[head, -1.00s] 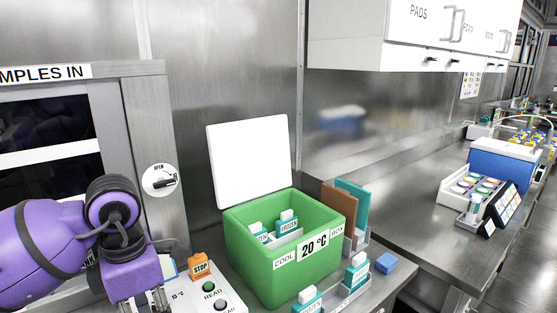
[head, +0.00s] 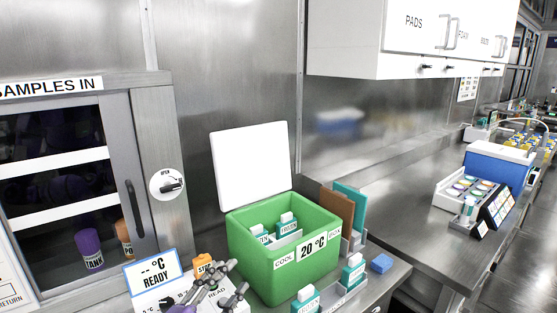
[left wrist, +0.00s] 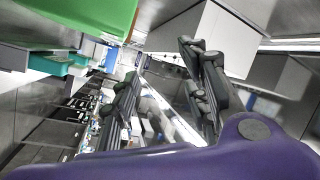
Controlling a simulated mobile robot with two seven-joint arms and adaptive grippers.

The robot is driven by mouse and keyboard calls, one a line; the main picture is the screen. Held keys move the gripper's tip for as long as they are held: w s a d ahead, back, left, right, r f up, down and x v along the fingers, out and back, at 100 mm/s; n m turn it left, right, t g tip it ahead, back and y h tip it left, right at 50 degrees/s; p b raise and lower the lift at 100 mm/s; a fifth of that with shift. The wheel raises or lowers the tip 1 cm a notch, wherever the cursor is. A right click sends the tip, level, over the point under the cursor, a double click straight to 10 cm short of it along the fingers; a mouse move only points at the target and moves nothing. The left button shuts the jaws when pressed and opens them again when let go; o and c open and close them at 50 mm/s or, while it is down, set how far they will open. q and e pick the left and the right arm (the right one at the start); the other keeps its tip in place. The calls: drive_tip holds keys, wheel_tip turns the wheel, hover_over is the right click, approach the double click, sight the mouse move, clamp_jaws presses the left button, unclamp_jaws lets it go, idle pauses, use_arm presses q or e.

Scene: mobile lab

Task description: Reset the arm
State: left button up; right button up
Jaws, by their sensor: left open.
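My left gripper (head: 232,281) is at the bottom of the head view, in front of the control panel (head: 150,298) and left of the green cool box (head: 258,275). Its dark fingers are spread apart and empty. In the left wrist view the gripper (left wrist: 163,92) shows two separated fingers with nothing between them. The purple arm is mostly below the head view's edge. The green cool box also shows at the top left of the left wrist view (left wrist: 70,22). My right gripper is not in view.
The cool box's white lid (head: 250,165) is up, with white-and-teal cartons inside. More cartons (head: 352,272) stand in a rack in front. The glass-fronted cabinet (head: 172,220) stands left. The counter (head: 400,225) at right has clear room.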

use_arm(q)
drive_tip(key=s+a+f+n+g+y, duration=0.1)
drive_tip(key=s+a+f+n+y, duration=0.25)
drive_tip(key=f, duration=0.35)
drive_tip(key=s+a+f+n+g+y+p, duration=0.1)
drive_tip(key=s+a+f+n+g+y, duration=0.1)
drive_tip(key=s+f+n, duration=0.45)
drive_tip(key=s+a+f+n+g+y, duration=0.1)
drive_tip(key=s+a+f+y, duration=0.15)
drive_tip(key=f, duration=0.55)
drive_tip(key=s+f+n+g, duration=0.1)
drive_tip(key=s+f+n, duration=0.1)
drive_tip(key=s+f, duration=0.2)
drive_tip(key=s+f+n+g+y+p, duration=0.1)
drive_tip(key=s+f, duration=0.3)
drive_tip(key=s, duration=0.7)
drive_tip(key=s+f+n+g+y, duration=0.1)
drive_tip(key=s+f+n+g, duration=0.1)
drive_tip(key=s, duration=0.5)
drive_tip(key=shift+s+a+f+n+g+p, duration=0.35)
drive_tip(key=shift+a+f, duration=0.1)
drive_tip(key=shift+f, duration=0.45)
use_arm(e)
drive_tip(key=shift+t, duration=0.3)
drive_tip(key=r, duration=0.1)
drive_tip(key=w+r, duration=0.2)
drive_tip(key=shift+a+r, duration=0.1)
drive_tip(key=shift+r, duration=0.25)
